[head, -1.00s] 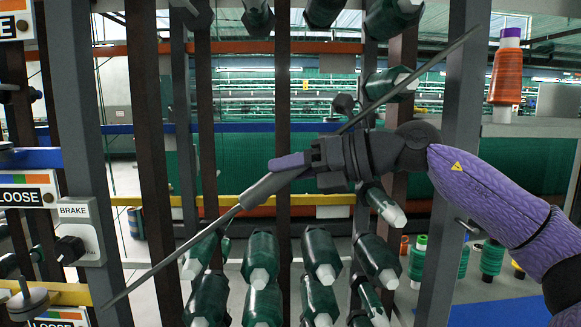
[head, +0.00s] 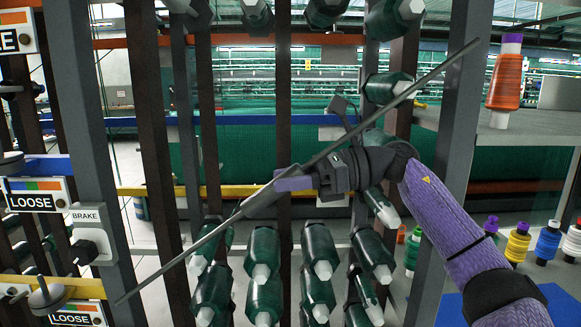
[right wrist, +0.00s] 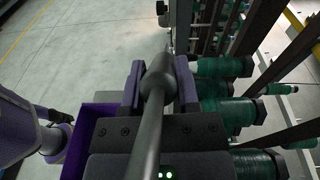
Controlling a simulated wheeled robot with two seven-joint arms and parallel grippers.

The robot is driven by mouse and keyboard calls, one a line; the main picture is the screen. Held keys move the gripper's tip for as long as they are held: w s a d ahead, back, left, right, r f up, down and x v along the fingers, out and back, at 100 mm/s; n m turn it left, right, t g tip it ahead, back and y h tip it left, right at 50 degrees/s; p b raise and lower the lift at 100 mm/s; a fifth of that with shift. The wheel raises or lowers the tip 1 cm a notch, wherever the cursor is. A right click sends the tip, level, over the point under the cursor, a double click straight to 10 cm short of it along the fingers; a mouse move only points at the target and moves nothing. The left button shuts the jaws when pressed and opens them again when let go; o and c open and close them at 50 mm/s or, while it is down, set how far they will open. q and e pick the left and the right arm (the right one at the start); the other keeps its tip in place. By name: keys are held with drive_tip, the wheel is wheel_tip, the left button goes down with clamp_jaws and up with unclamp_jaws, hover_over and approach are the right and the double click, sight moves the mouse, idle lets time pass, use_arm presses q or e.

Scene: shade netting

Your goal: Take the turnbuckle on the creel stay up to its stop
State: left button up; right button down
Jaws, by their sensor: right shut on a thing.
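The creel stay is a thin grey rod (head: 395,101) that slants from low left to high right across the uprights. The turnbuckle (head: 256,202) is the thicker dark body near its middle. My right gripper (head: 293,184) is shut on it, reaching in from the right. In the right wrist view the turnbuckle (right wrist: 157,78) is a rounded bulge between the purple-edged fingers (right wrist: 158,90), with the rod passing out at both ends. The threads and any stop are too small to tell.
Grey uprights (head: 456,160) stand left and right of the stay. Green yarn packages (head: 318,250) hang below and behind it. A brake box (head: 90,232) and LOOSE signs (head: 35,195) are at left. A shelf with an orange cone (head: 504,82) and several coloured spools are at right.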

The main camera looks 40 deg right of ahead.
drive_tip(key=shift+n+g+p, duration=0.3)
drive_tip(key=shift+n+p, duration=0.05)
drive_tip(key=shift+n, duration=0.35)
drive_tip(key=shift+c, duration=1.7)
unclamp_jaws()
wheel_tip(320, 180, up, 9)
drive_tip(key=p, duration=0.4)
drive_tip(key=shift+f+p, duration=0.1)
drive_tip(key=shift+p, duration=0.25)
drive_tip(key=shift+r+p, duration=0.3)
drive_tip(key=shift+r, duration=0.25)
